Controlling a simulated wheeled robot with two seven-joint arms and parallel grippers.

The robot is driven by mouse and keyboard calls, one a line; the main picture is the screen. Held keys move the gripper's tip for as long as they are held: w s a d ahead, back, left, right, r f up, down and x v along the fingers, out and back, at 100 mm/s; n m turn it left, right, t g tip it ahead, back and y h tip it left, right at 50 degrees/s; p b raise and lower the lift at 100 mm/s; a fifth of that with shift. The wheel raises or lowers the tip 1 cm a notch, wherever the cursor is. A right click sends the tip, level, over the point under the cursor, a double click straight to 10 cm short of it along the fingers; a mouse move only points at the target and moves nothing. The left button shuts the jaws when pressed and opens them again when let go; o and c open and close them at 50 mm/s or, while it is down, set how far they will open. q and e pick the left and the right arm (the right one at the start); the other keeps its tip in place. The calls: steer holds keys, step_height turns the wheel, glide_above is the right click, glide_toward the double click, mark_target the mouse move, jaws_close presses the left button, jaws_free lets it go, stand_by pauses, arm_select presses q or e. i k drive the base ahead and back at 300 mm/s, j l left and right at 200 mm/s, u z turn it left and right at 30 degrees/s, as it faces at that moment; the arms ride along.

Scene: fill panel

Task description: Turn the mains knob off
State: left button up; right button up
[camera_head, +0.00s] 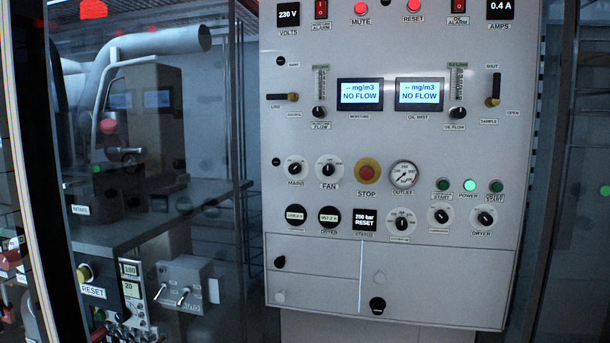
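The mains knob (295,168) is a small black rotary knob on a white round plate, with the label "MAINS" under it. It sits at the left of the grey control panel (330,215), a little below the middle. It is fully visible and nothing touches it. Its white mark is too small for me to tell the exact setting. Neither of my grippers shows in the head view.
The fan knob (328,169) is close to the right of the mains knob. Further right are the red stop button (367,172), the outlet gauge (403,174) and a lit green power lamp (470,186). Glass with machinery behind it stands to the left.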

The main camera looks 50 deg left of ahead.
mark_target(295, 169)
steer(key=u, duration=1.35)
